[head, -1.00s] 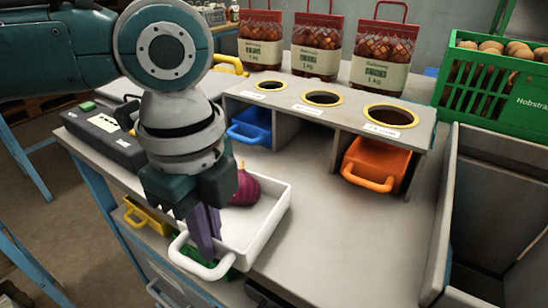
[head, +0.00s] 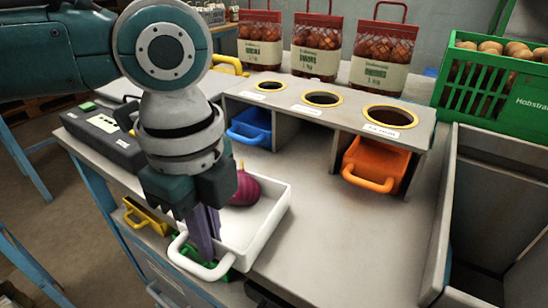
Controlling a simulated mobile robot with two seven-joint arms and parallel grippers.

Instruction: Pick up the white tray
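The white tray (head: 262,237) sits at the front edge of the grey bench, left of the middle, in the head view. A purple-red onion (head: 246,189) lies in it. The tray's white handle (head: 207,270) points toward me, over the bench edge. My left gripper (head: 204,240) points down at the handle side of the tray. Its purple fingers overlap the handle and the tray's left wall. The arm hides the tray's left part, and I cannot tell whether the fingers are closed on the handle. My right gripper is not in view.
A grey stand (head: 323,112) with three round holes has a blue tray (head: 250,127) and an orange tray (head: 375,163) under it. Red net sacks (head: 318,45) stand behind. A green crate (head: 495,80) is at the right. The bench right of the white tray is clear.

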